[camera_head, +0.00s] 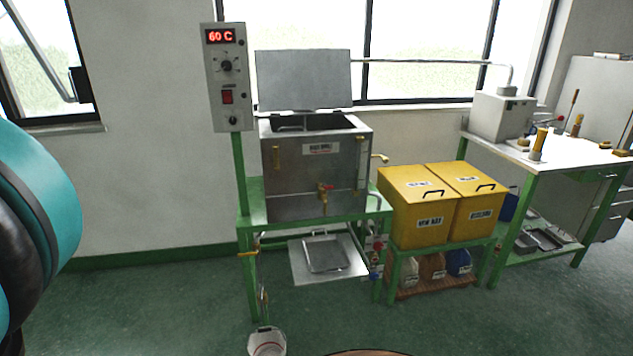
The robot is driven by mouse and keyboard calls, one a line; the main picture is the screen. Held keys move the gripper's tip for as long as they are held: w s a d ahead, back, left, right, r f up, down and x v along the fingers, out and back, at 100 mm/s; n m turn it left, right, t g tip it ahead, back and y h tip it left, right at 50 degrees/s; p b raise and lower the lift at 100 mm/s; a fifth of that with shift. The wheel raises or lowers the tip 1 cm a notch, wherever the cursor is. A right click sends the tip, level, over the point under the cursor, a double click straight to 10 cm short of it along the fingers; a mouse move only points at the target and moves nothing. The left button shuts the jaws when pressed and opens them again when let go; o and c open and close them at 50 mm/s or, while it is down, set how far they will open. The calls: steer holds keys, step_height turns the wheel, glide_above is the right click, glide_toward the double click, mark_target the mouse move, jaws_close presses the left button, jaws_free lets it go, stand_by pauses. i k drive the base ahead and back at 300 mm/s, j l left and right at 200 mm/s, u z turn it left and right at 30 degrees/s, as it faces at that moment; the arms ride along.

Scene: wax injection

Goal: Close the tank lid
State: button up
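The tank (290,180) is a grey metal box on a green stand, left of the picture's middle. Its lid (303,79) is a flat grey panel that stands up, nearly upright, at the tank's back edge. The dark opening of the tank (318,122) shows below the lid. A tap with a red part sits on the tank's front. A teal and black part of my own arm fills the left edge, well apart from the tank. My gripper is not in view.
A control box (228,78) reading 60 C stands on a green post left of the tank. Yellow bins (418,207) and a white workbench (560,158) stand to the right. A bucket (267,342) is on the floor in front. The green floor at front left is clear.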

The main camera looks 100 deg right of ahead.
mark_target(287, 80)
steer(key=z, duration=3.4)
steer(key=k+j, duration=0.1)
steer(key=j, duration=1.35)
steer(key=i+j+z, duration=0.1)
steer(key=j, duration=0.7)
